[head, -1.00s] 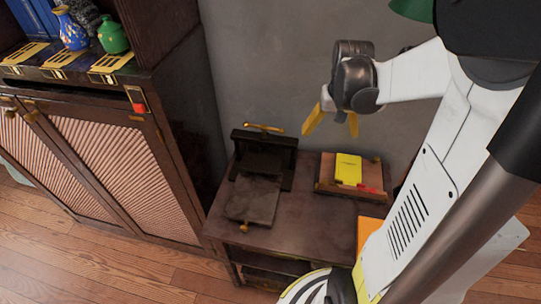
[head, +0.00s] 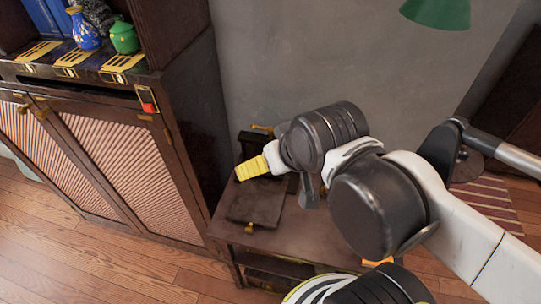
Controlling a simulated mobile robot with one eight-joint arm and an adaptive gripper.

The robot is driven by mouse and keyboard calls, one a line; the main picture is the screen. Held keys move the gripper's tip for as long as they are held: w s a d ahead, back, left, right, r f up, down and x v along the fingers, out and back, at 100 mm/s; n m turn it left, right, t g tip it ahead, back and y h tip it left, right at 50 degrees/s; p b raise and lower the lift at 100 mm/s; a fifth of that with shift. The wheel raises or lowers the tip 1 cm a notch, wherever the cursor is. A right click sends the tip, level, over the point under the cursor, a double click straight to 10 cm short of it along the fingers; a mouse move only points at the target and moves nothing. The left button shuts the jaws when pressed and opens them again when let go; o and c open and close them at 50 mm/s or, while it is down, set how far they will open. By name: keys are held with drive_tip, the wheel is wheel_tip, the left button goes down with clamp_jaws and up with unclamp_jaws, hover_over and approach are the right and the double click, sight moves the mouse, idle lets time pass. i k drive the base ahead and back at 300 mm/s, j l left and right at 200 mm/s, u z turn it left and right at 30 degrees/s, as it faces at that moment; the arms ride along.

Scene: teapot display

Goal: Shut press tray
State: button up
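The press (head: 248,143) is a dark block with a brass bar on top, at the back left of a small wooden table. Its flat dark tray (head: 258,205) sticks out toward the front, with a brass knob (head: 249,229) at its front edge. My gripper (head: 252,168) is above the tray's rear part in the picture, in front of the press. One ribbed yellow finger shows, pointing left; the other finger is not clearly seen. The gripper and wrist hide much of the press. Contact with the press or tray cannot be told.
A dark cabinet (head: 125,165) with pleated panels stands close on the left, with a blue vase (head: 84,30) and a green pot (head: 124,38) on it. The wooden table (head: 290,235) is bare right of the tray. A green lamp shade (head: 436,11) hangs at top right.

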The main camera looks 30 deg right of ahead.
sight(259, 201)
drive_tip(key=k+l, duration=0.2)
drive_tip(key=k, duration=0.25)
drive_tip(key=k+l, duration=0.15)
drive_tip(key=k, duration=0.35)
drive_tip(key=z, duration=0.05)
